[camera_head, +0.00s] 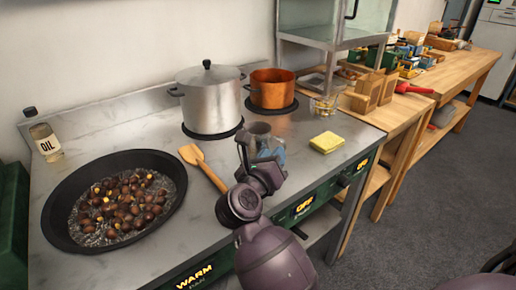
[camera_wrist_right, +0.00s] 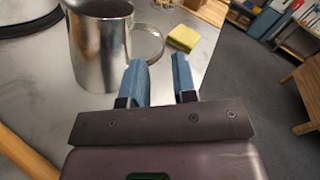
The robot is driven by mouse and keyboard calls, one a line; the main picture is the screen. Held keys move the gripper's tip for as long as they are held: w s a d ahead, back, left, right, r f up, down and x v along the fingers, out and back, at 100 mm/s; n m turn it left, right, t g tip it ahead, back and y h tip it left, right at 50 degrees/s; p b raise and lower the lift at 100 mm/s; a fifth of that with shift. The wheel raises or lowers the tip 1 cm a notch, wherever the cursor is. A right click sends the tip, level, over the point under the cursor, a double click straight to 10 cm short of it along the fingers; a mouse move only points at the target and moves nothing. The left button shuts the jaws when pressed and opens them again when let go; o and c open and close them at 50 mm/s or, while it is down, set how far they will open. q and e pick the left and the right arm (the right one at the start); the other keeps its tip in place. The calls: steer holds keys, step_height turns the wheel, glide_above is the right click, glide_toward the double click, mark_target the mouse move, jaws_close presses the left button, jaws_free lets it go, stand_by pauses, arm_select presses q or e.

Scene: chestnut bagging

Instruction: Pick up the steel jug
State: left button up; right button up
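The steel jug (camera_head: 260,130) stands upright on the steel counter, partly hidden behind my right gripper in the head view. In the right wrist view the shiny jug (camera_wrist_right: 100,45) is at upper left, its loop handle (camera_wrist_right: 161,42) pointing right. My right gripper (camera_head: 271,152) has two blue fingers, spread apart with nothing held between them. In the right wrist view the fingertips (camera_wrist_right: 160,62) are close to the handle, whose outer curve shows between them in the picture. I cannot tell whether they touch it. My left gripper is in neither view.
A yellow sponge (camera_head: 327,142) lies right of the jug. A wooden spatula (camera_head: 203,166) lies to the left, near a wide pan (camera_head: 60,212) of chestnuts. A lidded steel pot (camera_head: 208,100) and a copper pot (camera_head: 272,89) stand behind. An oil bottle (camera_head: 45,141) stands far left.

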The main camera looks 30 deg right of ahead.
mark_target(264, 147)
steer(key=x, duration=0.4)
steer(key=shift+d+f+b, duration=0.15)
steer(key=shift+f+b, duration=0.15)
steer(key=shift+f, duration=0.05)
steer(key=shift+w+d+r, duration=0.1)
steer(key=shift+w+d, duration=0.15)
steer(key=shift+d, duration=0.05)
jaws_close()
